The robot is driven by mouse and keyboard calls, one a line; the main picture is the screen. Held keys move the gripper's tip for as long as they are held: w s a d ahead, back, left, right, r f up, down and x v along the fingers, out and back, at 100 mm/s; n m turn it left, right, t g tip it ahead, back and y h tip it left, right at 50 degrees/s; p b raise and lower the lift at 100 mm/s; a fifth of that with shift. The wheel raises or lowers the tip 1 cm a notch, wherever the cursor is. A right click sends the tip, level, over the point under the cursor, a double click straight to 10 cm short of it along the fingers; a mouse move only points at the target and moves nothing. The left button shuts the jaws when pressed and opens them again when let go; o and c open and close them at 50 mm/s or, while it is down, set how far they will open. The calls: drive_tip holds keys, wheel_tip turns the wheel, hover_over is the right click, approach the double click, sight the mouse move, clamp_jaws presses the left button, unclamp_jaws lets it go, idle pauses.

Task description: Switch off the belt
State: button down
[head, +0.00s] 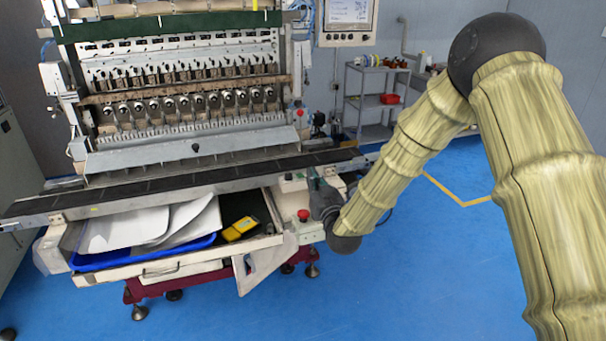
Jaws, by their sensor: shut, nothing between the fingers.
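The belt (130,194) is a long dark strip that runs across the front of the coil winder (185,90). A small control panel (292,184) sits just below the belt's right part. A red mushroom button (303,215) stands on the housing under that panel. My gripper (324,196) is at the right of the panel, close to it, with its dark body in front of the housing's right side. Its fingers are small in view and look closed with nothing held. I cannot tell whether it touches the panel. Whether the belt is moving does not show.
An open drawer (160,270) with a blue tray (75,262), white sheets and a yellow device (240,229) juts out below the belt. A grey shelf cart (376,101) stands behind at the right. The blue floor (400,285) in front is clear.

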drive_tip(key=shift+w, duration=0.1)
drive_tip(key=r+p, duration=0.1)
drive_tip(key=p, duration=0.2)
hover_over(302, 173)
drive_tip(key=s, duration=0.4)
drive_tip(key=shift+w+r, duration=0.15)
drive_tip(key=shift+w, duration=0.1)
wheel_tip(302, 173, down, 2)
drive_tip(key=shift+s, duration=0.1)
drive_tip(key=shift+s+d+f+p, duration=0.1)
drive_tip(key=shift+f+p, duration=0.2)
drive_tip(key=shift+f, duration=0.25)
drive_tip(key=shift+s+d+f+p, duration=0.1)
drive_tip(key=shift+f+p, duration=0.15)
drive_tip(key=shift+f, duration=0.25)
drive_tip(key=shift+a+f+b, duration=0.15)
drive_tip(key=shift+f+b, duration=0.05)
drive_tip(key=shift+b, duration=0.25)
